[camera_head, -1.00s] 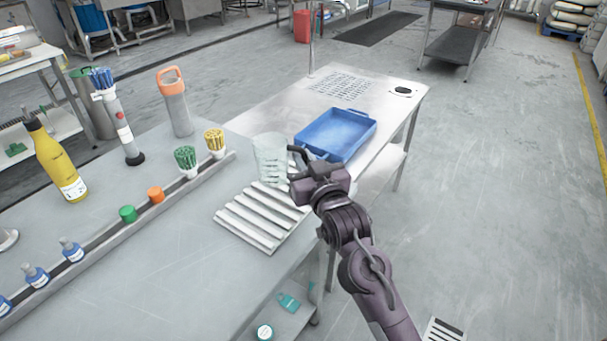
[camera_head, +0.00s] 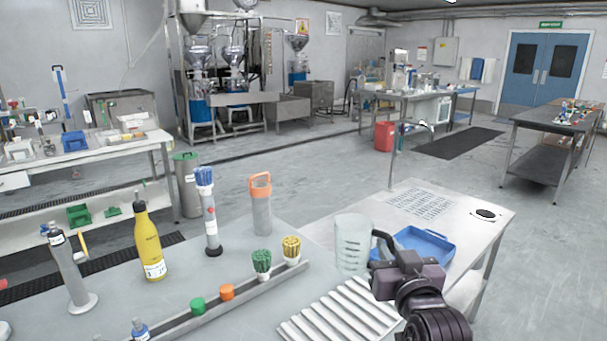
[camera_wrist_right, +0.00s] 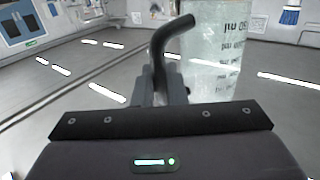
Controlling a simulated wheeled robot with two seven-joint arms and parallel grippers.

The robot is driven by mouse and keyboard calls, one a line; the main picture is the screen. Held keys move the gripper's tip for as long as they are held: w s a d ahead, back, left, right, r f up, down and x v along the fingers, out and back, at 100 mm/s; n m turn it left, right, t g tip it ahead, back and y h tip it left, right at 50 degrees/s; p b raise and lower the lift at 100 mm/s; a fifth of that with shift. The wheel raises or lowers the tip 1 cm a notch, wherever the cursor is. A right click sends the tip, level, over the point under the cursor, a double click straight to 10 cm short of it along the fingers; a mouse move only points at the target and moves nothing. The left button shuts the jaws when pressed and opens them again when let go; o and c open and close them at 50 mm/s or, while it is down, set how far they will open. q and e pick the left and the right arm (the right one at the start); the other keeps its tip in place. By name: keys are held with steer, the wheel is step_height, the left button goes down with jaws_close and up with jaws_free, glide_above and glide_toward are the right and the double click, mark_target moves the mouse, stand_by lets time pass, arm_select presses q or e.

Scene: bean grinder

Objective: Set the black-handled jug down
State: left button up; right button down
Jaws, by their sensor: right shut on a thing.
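The jug (camera_head: 352,246) is clear, with measuring marks and a black handle (camera_head: 384,240). In the head view it is upright at the back end of the white ribbed rack (camera_head: 335,318). I cannot tell whether its base touches anything. My right gripper (camera_head: 378,267) is to the right of the jug and shut on its handle. The right wrist view shows the black handle (camera_wrist_right: 166,50) between the fingers (camera_wrist_right: 160,88), with the clear jug wall (camera_wrist_right: 212,72) beside it. My left gripper is not in view.
A blue tray (camera_head: 425,243) lies on the lower white table behind the gripper. An orange-topped bottle (camera_head: 261,205) and yellow bottle (camera_head: 149,243) stand farther left. The grey tabletop in front (camera_head: 245,320) is clear.

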steer(key=s+f+p, duration=0.1)
steer(key=s+f, duration=0.6)
steer(key=s, duration=0.2)
steer(key=s+d+f+h+p, duration=0.1)
steer(key=s+f+p, duration=0.1)
steer(key=s+f, duration=0.5)
steer(key=s, duration=0.3)
steer(key=shift+s+d, duration=0.15)
steer(key=shift+s, duration=0.05)
steer(key=w+a+r+y, duration=0.1)
steer(key=w+r, duration=1.7)
steer(key=w, duration=0.3)
step_height(320, 180, down, 19)
steer(key=shift+s+a+f, duration=0.1)
steer(key=shift+s+f, duration=0.05)
steer(key=shift+f, duration=0.1)
